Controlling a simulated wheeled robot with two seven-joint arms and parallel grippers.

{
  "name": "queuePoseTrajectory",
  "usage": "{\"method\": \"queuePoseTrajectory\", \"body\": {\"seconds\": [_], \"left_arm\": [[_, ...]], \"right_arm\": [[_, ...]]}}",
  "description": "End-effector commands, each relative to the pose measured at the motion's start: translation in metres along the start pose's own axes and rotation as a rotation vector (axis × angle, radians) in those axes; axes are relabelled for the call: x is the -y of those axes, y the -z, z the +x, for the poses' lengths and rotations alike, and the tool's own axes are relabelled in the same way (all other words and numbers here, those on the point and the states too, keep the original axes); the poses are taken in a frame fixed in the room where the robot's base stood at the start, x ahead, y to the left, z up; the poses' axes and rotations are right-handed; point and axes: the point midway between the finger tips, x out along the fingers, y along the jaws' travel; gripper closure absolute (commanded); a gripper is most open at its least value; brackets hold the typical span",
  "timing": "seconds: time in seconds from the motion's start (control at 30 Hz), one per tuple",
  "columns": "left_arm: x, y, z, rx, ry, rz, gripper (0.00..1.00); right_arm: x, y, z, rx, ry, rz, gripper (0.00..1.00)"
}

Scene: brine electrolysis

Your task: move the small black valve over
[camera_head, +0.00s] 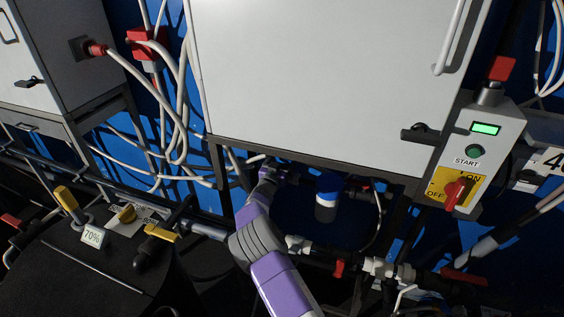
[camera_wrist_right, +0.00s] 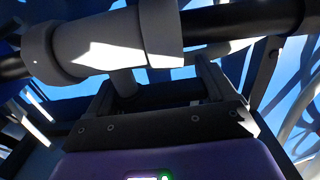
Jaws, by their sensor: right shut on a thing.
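My right arm reaches up from the bottom middle of the head view. Its gripper (camera_head: 267,172) is under the front edge of the large white cabinet, against the pipework there. In the right wrist view the gripper (camera_wrist_right: 155,90) is shut on a dark part, apparently the small black valve (camera_wrist_right: 126,88), just below a grey pipe fitting (camera_wrist_right: 105,38). The fingers hide much of this part, so its turn angle cannot be told. The valve is not clearly seen in the head view. My left gripper is not in view.
The white cabinet (camera_head: 310,75) hangs close above my right gripper. A blue-topped cylinder (camera_head: 327,197) stands just right of it. Pipes with a red-handled valve (camera_head: 339,268) run at lower right. A control box (camera_head: 480,150) with a red switch is at right; yellow-handled valves (camera_head: 67,198) are at left.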

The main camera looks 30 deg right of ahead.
Motion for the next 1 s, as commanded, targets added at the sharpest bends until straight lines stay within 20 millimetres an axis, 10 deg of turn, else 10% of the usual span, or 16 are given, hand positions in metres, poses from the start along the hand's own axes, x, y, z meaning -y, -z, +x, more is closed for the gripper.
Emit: {"method": "queuePoseTrajectory", "body": {"seconds": [0.17, 0.2, 0.3, 0.67, 1.0], "left_arm": [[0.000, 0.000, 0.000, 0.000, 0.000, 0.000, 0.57], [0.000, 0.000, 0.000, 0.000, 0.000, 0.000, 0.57], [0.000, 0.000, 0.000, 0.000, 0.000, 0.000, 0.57], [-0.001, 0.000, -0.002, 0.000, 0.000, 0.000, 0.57], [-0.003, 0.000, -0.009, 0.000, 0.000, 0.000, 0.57]], "right_arm": [[0.000, 0.007, 0.001, -0.015, -0.001, 0.002, 0.46], [0.000, 0.007, 0.001, -0.015, -0.001, 0.002, 0.15], [0.000, 0.007, 0.001, -0.015, -0.001, 0.003, 0.00], [0.000, 0.004, -0.007, -0.006, -0.001, 0.001, 0.00], [0.000, 0.005, -0.053, -0.008, 0.001, 0.000, 0.00]]}}
